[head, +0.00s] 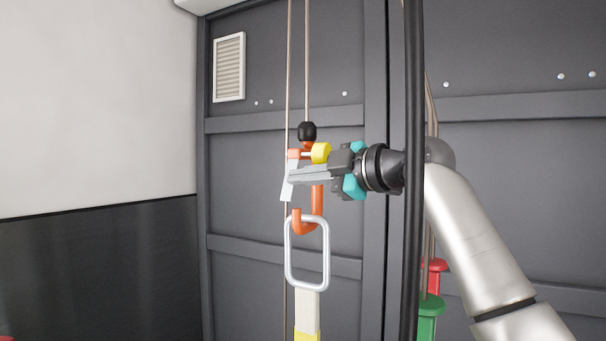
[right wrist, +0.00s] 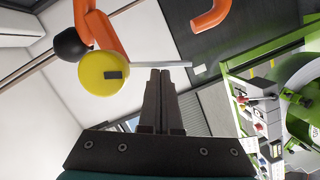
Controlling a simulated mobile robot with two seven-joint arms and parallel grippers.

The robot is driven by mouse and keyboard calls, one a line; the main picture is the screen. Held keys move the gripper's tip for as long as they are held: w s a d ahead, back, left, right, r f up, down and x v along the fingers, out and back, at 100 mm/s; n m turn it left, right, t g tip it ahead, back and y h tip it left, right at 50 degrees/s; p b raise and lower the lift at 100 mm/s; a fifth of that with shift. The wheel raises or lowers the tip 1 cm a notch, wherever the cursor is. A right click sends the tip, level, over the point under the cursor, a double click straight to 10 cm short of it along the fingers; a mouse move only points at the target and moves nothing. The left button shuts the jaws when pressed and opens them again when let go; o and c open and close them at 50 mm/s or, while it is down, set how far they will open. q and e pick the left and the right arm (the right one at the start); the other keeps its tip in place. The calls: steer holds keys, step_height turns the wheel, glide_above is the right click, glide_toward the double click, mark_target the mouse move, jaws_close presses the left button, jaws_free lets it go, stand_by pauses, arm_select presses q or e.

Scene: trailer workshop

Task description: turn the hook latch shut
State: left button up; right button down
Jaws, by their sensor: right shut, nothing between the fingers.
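An orange hook (head: 318,200) hangs upright under a black ball (head: 307,131); the ball (right wrist: 72,44) and hook (right wrist: 97,27) also show in the right wrist view. A yellow round knob (head: 321,152) sits on the hook's upper part. A pale grey latch bar (head: 287,190) slants down beside the hook's mouth, its lower end just left of and above the hook tip (head: 297,220). In the right wrist view the bar (right wrist: 165,63) runs right from the yellow knob (right wrist: 103,74), with a gap to the hook's curved end (right wrist: 211,14). My right gripper (head: 292,175) is shut and empty, its tips (right wrist: 160,72) close by the bar; contact is unclear.
A silver ring (head: 289,260) hangs in the hook's bend, with a white and yellow strap (head: 307,312) below. Thin ropes run up above. A black vertical pole (head: 413,80) crosses before my right arm. Red (head: 435,266) and green (head: 430,310) posts stand lower right.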

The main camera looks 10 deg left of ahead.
arm_select(q)
steer(key=shift+w+d+r+p, duration=0.1)
steer(key=shift+w+r+p, duration=0.2)
steer(key=shift+w, duration=0.1)
arm_select(e)
steer(key=shift+w+d+f+n, duration=0.15)
steer(key=shift+w+f+n, duration=0.2)
steer(key=shift+n, duration=0.35)
arm_select(q)
steer(key=shift+r, duration=0.2)
arm_select(e)
steer(key=shift+w, duration=0.2)
steer(key=shift+d, duration=0.1)
